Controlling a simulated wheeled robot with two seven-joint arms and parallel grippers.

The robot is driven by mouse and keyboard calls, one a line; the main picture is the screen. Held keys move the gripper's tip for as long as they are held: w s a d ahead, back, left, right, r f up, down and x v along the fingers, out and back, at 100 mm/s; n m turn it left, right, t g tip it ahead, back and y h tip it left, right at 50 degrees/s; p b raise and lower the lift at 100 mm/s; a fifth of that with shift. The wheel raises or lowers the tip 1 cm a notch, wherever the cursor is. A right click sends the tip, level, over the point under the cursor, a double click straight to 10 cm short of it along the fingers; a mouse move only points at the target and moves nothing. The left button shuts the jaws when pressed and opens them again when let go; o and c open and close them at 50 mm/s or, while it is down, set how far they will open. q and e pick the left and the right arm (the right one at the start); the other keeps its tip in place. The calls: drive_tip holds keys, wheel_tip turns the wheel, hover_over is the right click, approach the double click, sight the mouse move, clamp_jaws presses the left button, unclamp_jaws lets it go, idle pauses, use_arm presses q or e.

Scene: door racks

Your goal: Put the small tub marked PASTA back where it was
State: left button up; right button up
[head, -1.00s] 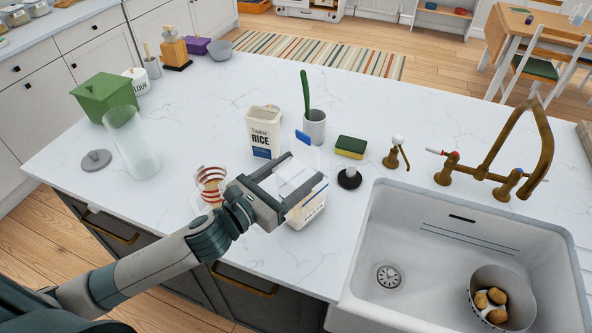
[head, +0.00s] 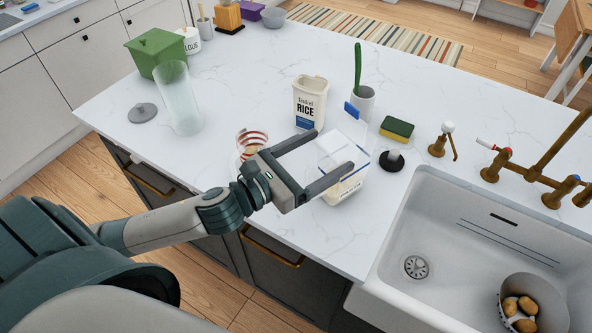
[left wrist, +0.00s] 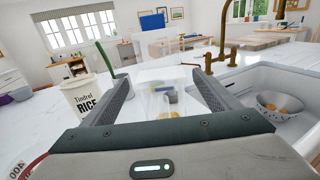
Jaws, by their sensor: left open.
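The small tub (head: 343,189) is clear with a blue clip on top and pale contents low inside. It stands upright on the white worktop, left of the sink. Its front lettering is mostly hidden by a finger. My left gripper (head: 333,149) is open, its fingers pointing at the tub from the left, with the tips about its near side. In the left wrist view the clear tub (left wrist: 165,100) shows between the spread fingers, with no visible grip. My right gripper is not in view.
A RICE tub (head: 310,100) stands behind the gripper, and a red-striped measuring cup (head: 252,142) beside the wrist. The sink (head: 400,205) lies right.

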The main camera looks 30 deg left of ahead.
use_arm(q)
drive_tip(key=v, duration=0.7)
drive_tip(key=shift+a, duration=0.1)
idle(0.8)
drive_tip(key=shift+c, duration=0.6)
